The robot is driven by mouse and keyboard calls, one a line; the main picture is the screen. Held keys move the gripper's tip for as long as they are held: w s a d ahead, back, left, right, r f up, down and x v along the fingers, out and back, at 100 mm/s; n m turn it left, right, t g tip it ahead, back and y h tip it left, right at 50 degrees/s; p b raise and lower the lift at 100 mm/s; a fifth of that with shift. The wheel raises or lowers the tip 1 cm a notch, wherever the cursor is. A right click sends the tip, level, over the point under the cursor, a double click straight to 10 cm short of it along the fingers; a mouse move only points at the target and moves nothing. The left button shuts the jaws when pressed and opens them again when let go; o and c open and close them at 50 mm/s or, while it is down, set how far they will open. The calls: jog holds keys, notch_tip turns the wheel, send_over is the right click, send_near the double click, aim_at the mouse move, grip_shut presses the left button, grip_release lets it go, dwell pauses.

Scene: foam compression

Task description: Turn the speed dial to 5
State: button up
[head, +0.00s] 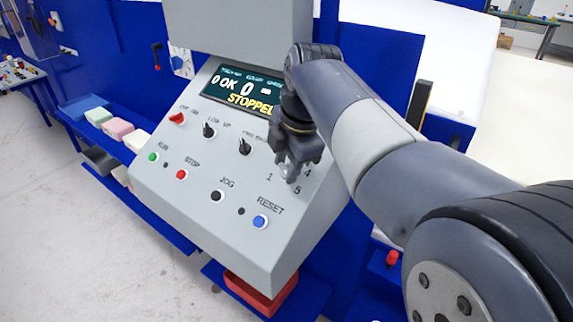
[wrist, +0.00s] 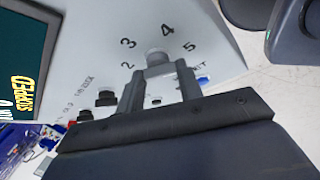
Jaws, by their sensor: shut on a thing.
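The grey control panel (head: 205,205) fills the middle of the head view. In the wrist view, my gripper (wrist: 160,76) is shut on the pale speed dial (wrist: 157,56), one finger on either side. The numbers 2, 3, 4 and 5 show around the dial. I cannot tell which number the dial points at.
The display (head: 240,91) reads STOPPED. Black knobs (head: 209,129) and (head: 245,147) stand left of my gripper. The green RUN (head: 153,157), red STOP (head: 181,174), black JOG (head: 217,196) and blue RESET (head: 261,221) buttons lie below. A red bin (head: 262,297) is under the panel.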

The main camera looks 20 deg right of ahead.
jog(key=o, duration=1)
jog(key=v, duration=1)
jog(key=shift+s+r, duration=0.1)
jog(key=shift+r, duration=0.3)
jog(key=x, duration=1.1)
jog(key=shift+r+n+g+p, duration=0.3)
jog(key=shift+n+p, duration=0.2)
jog(key=shift+p, duration=0.05)
jog(key=shift+f+n+g+p, duration=0.15)
jog(key=shift+n+g+p, duration=0.3)
jog(key=shift+n, duration=0.45)
